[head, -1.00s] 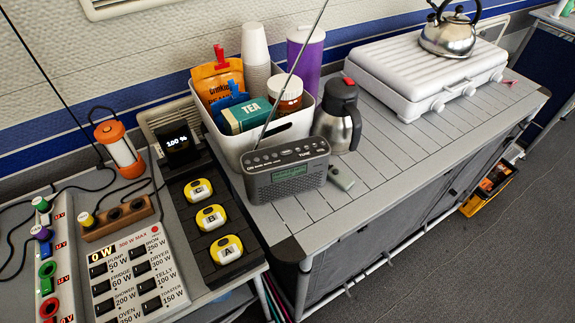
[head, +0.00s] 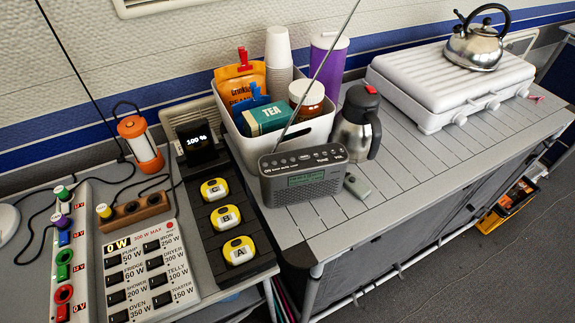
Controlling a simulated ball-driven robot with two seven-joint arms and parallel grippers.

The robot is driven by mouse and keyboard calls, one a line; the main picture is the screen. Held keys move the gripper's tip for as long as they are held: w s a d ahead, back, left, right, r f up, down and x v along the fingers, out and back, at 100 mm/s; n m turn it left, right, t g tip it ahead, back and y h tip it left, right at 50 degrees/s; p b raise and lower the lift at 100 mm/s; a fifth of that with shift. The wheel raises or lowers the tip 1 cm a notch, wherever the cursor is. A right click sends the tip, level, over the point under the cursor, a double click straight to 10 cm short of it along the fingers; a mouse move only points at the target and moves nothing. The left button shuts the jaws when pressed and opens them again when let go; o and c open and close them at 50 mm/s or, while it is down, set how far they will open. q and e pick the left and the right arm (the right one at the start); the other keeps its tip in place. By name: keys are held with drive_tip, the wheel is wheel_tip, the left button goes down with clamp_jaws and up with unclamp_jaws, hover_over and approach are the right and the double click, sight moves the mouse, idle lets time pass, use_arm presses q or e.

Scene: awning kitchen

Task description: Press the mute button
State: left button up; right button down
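A dark grey radio (head: 303,175) with a raised antenna stands upright near the front left of the slatted table. A row of small buttons (head: 305,158) runs along its top edge. Their labels are too small to read, so I cannot tell which one is mute. A small green display (head: 306,179) is on its front. Neither of my grippers is in the head view.
A steel flask (head: 356,122) stands close behind the radio's right side, and a white bin (head: 318,130) of supplies is behind it. A small grey object (head: 357,186) lies at its right. Power panels (head: 150,270) are at left.

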idle(0.3)
use_arm(q)
clamp_jaws()
idle(1.6)
